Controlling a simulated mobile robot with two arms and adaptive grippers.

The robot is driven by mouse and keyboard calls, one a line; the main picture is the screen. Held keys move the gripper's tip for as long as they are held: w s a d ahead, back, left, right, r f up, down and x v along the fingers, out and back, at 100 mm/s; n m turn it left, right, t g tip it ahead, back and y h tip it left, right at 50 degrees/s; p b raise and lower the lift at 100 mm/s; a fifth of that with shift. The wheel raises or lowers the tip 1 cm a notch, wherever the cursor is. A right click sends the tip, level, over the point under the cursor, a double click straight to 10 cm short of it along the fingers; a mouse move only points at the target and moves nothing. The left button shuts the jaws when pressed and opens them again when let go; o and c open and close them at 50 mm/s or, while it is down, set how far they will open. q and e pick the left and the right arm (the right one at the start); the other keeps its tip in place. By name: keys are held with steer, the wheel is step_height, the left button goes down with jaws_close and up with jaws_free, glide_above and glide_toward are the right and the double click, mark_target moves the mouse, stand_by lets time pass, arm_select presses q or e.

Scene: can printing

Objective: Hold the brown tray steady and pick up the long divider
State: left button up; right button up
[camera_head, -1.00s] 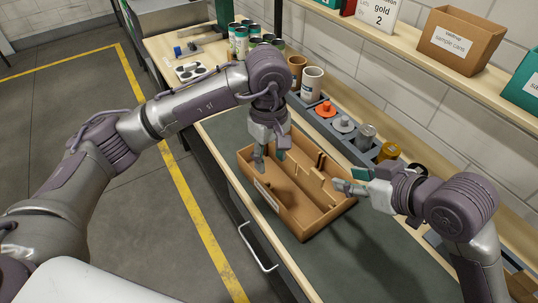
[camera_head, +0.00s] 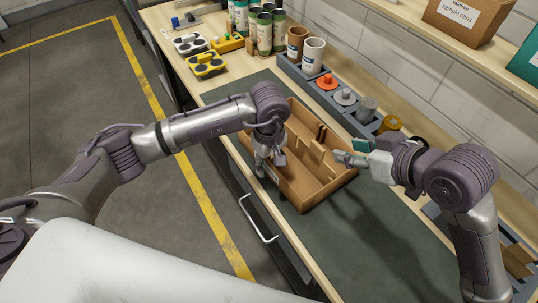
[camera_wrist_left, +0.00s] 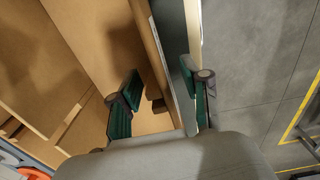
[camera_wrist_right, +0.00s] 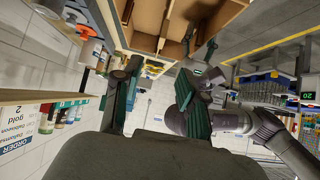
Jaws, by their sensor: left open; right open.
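The brown tray (camera_head: 332,192) lies on the dark mat, with an upright notched divider (camera_head: 318,160) running lengthwise inside; part of it is hidden. My left gripper (camera_head: 269,165) is low at the tray's near long wall. The left wrist view shows the tray floor (camera_wrist_left: 100,35) and that gripper (camera_wrist_left: 163,92) open, one finger inside the wall and one outside; contact cannot be told. My right gripper (camera_head: 350,159) is open and empty above the tray's right end. The right wrist view shows the tray (camera_wrist_right: 150,42) beyond its open fingers (camera_wrist_right: 158,95).
A grey rack (camera_head: 352,130) with an orange-topped item (camera_head: 327,82) and other parts stands behind the tray. Cans (camera_head: 264,33) and yellow holders (camera_head: 207,65) sit at the back left. The mat in front of the tray's right end is clear.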

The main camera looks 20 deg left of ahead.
arm_select(q)
steer(key=shift+f, duration=0.1)
jaws_close()
arm_select(e)
steer(key=shift+c, duration=0.8)
steer(key=g+h, duration=0.7)
glide_above(314, 151)
steer(key=shift+s+d+f+n, duration=0.1)
steer(key=shift+d+f+n, duration=0.05)
steer(key=shift+f+n, duration=0.3)
steer(key=shift+f+h, duration=0.15)
steer(key=shift+h, duration=0.25)
step_height(314, 151, down, 5)
steer(key=shift+d+f, duration=0.1)
steer(key=shift+w+a+f, duration=0.1)
steer(key=shift+w+f, duration=0.05)
steer(key=shift+f, duration=0.9)
steer(key=shift+w+a+f, duration=0.1)
steer(key=shift+w+f, duration=0.1)
steer(key=shift+f, duration=0.9)
steer(key=shift+w+a+f, duration=0.1)
steer(key=shift+w+f, duration=0.05)
steer(key=shift+f, duration=0.9)
